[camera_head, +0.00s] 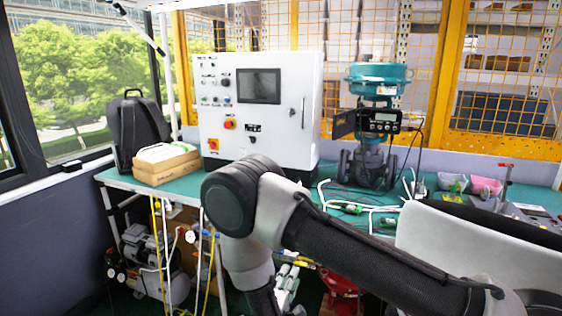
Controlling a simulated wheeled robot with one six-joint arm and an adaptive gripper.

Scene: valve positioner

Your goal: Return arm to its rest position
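My arm crosses the lower middle of the head view, with its dark elbow joint in front of the bench and one link running off to the lower right. Another link points down from the elbow toward the bottom edge. My gripper is not in view. The valve (379,79) with its teal actuator stands upright on the bench, right of centre. The positioner (380,121) with a small display is mounted on its front. My visible arm links appear apart from both.
A white control cabinet (290,117) stands on the green bench (130,181). Boxes (165,163) and a black backpack (136,128) are at left. Pink and grey bins (486,186) are at right. Hoses and tools lie near the valve. Pumps and gauges are under the bench.

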